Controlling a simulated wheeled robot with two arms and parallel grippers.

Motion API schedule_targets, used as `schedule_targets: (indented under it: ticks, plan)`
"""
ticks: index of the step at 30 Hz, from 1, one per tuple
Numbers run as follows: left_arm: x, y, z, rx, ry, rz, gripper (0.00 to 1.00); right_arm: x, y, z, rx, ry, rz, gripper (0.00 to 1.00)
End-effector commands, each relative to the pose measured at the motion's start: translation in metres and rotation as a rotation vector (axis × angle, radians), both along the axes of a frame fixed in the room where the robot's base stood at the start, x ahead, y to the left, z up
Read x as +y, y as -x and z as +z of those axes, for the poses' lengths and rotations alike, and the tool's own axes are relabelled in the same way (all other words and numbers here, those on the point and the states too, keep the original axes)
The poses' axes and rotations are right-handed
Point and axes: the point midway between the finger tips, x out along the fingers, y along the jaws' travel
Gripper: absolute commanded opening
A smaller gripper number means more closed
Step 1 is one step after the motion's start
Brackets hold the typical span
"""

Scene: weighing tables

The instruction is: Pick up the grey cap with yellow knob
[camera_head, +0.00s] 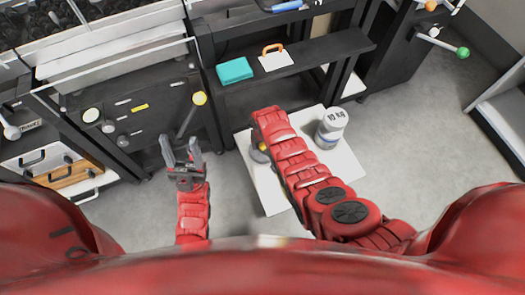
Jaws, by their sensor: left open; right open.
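A small grey object with a yellow top (259,152), which looks like the grey cap with the yellow knob, sits on the white board (276,201). My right arm partly covers it. My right arm reaches over the board from the lower right, and its gripper is hidden beneath or behind the red arm links. My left gripper (181,146) is open and empty, left of the board and in front of the dark cabinet, with its fingers pointing away from me.
A white and grey weight marked 10 KG (331,128) stands on the board's right side. A teal box (234,70) lies on the dark shelf behind. Grey floor is clear at the right.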

Motion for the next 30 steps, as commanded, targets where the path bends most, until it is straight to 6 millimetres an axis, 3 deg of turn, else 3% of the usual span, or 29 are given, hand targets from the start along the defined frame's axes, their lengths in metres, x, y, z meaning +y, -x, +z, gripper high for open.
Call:
schedule_targets:
  ticks: [2, 9, 21, 30]
  plan:
    - [0.0000, 0.0007, -0.0053, -0.004, -0.006, 0.000, 0.55, -0.0003, 0.0004, -0.0087, 0.004, 0.002, 0.000, 0.71]
    - [-0.0001, 0.0012, -0.0037, -0.007, -0.008, 0.000, 0.55, 0.0000, -0.0004, -0.0083, 0.001, 0.000, -0.001, 0.71]
    - [-0.0001, 0.0012, -0.0037, -0.007, -0.008, -0.001, 0.55, 0.0000, -0.0004, -0.0082, 0.001, 0.000, -0.001, 0.01]
    - [-0.0001, 0.0012, -0.0037, -0.007, -0.008, -0.001, 0.55, 0.0000, -0.0006, -0.0080, 0.001, 0.000, -0.001, 0.00]
